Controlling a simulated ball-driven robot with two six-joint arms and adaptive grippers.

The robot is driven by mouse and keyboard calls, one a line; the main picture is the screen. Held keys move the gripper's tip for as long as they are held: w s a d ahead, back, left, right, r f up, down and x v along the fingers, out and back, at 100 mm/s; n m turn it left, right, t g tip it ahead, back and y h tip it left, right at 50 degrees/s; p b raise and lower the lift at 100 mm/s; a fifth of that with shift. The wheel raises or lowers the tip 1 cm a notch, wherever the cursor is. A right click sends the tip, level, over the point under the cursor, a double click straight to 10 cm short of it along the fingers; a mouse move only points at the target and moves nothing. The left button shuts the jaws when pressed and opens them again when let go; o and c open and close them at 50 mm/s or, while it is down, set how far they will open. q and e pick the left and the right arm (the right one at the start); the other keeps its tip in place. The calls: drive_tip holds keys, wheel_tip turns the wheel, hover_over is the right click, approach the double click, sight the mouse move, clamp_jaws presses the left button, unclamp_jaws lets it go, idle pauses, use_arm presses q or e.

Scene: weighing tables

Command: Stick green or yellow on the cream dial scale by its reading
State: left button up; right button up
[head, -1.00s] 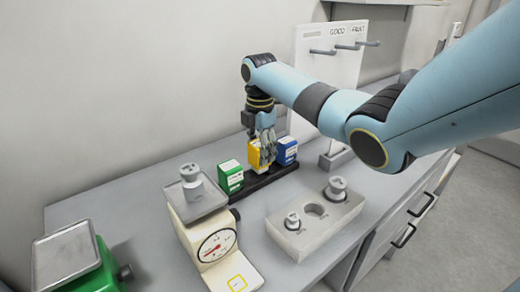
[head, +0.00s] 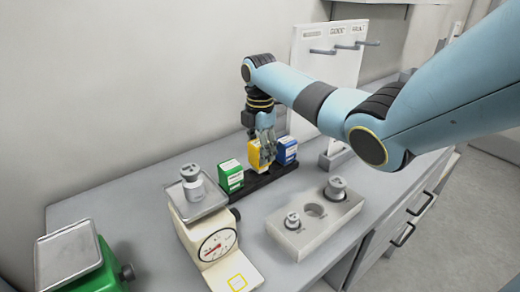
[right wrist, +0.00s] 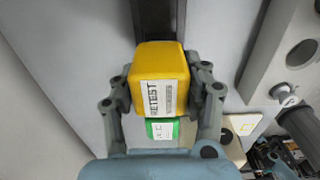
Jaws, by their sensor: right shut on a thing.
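The cream dial scale (head: 190,235) stands on the table with a metal weight (head: 192,184) on its pan (head: 205,201). Its dial (head: 217,245) has a red needle, but the reading is too small to tell. A yellow square outline (head: 237,283) marks its front plate. My right gripper (head: 264,153) is shut on the yellow block (head: 254,155), at its place in the dark rack (head: 262,182). In the right wrist view the yellow block (right wrist: 158,75) sits between both fingers, its label reading RETEST. The green block (head: 231,176) stands left of it. My left gripper is not in view.
A blue block (head: 287,150) stands close to the right of the yellow one. A grey weight holder (head: 314,228) with two weights sits at the front right. A green scale (head: 75,260) is at the far left. A white pegboard (head: 325,75) stands behind.

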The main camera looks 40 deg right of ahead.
drive_tip(key=shift+f, duration=0.2)
drive_tip(key=shift+f+b, duration=0.85)
drive_tip(key=shift+f, duration=0.25)
drive_tip(key=o, duration=1.1)
wheel_tip(320, 180, up, 12)
drive_tip(key=shift+f, duration=0.1)
drive_tip(key=shift+s, duration=0.1)
